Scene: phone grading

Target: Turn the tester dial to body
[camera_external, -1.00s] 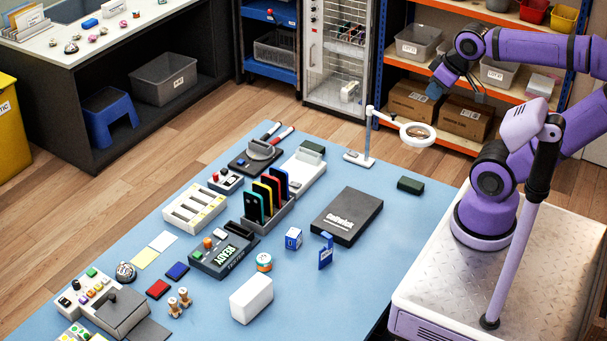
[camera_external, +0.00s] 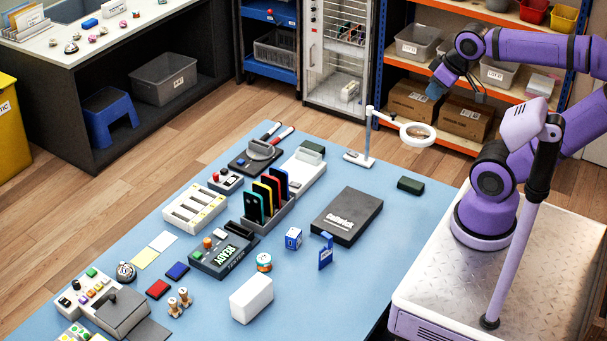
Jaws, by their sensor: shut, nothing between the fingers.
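I cannot read any dial marking, such as body, or tell which way a dial points. A small white unit with a red knob (camera_external: 225,180) stands farther back. My gripper (camera_external: 436,91) is raised in the air at the upper right, far from these devices. It looks shut and empty, with its fingertips small and dark in this view.
A ring magnifier lamp (camera_external: 417,134) rises at the table's back right. The table's right part is mostly clear.

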